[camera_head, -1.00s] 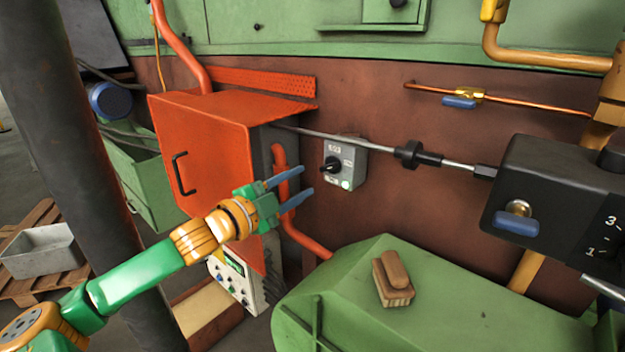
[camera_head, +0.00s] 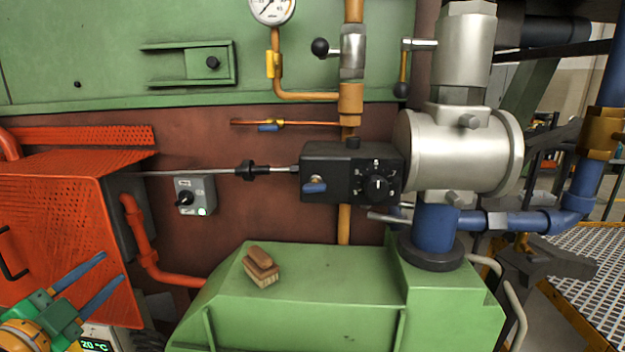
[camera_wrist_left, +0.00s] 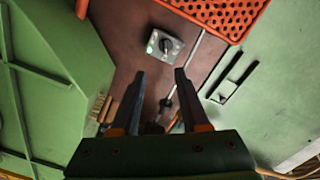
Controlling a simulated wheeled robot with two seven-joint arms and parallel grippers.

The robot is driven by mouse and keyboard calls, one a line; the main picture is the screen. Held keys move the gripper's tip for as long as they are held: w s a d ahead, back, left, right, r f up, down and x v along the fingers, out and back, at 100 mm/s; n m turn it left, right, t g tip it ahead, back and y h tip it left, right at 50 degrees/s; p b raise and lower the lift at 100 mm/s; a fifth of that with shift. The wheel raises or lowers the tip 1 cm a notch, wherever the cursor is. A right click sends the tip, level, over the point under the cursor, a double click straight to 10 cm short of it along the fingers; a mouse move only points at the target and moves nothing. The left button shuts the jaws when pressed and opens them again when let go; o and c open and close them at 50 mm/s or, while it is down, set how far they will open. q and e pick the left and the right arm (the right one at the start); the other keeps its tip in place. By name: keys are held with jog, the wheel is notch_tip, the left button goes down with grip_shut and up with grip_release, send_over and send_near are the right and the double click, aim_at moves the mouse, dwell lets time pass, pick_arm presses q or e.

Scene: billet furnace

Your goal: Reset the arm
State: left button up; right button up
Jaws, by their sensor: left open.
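My left gripper (camera_head: 92,281) is at the lower left in the head view, with its two blue-grey fingers apart and nothing between them. It is in front of the orange perforated cabinet (camera_head: 62,213) in the picture. In the left wrist view the gripper (camera_wrist_left: 156,85) also shows open and empty, pointing toward the brown wall. A grey switch box (camera_wrist_left: 166,46) with a black knob and a lit green button is beyond the fingertips there; it also shows in the head view (camera_head: 195,195). My right gripper is in neither view.
A wooden brush (camera_head: 262,267) lies on the green housing (camera_head: 330,283). A black control box (camera_head: 345,172) with a dial joins a silver valve body (camera_head: 458,150) on the right. A pressure gauge (camera_head: 271,8) is at the top. An orange pipe (camera_head: 145,255) runs beside the cabinet.

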pick_arm(q)
jog(key=s+d+f+n+g+y, duration=0.1)
jog(key=s+f+n+g+y, duration=0.2)
jog(key=f, duration=0.8)
jog(key=s+f+n+g, duration=0.3)
jog(key=s+f+g, duration=0.15)
jog(key=f, duration=0.65)
jog(key=s+d+f+n+g+h, duration=0.1)
jog(key=s+d+f+n+g, duration=0.15)
jog(key=s+d+f, duration=0.4)
jog(key=s+d+f+n+g+h, duration=0.15)
jog(key=s+d+f+g, duration=0.25)
jog(key=s+d, duration=0.55)
notch_tip(320, 180, down, 16)
jog(key=g, duration=0.1)
jog(key=s+a+f+g, duration=0.1)
jog(key=s+f, duration=0.9)
jog(key=s, duration=0.3)
jog(key=shift+a+f+g, duration=0.3)
jog(key=shift+a+f, duration=0.05)
jog(key=shift+y, duration=0.25)
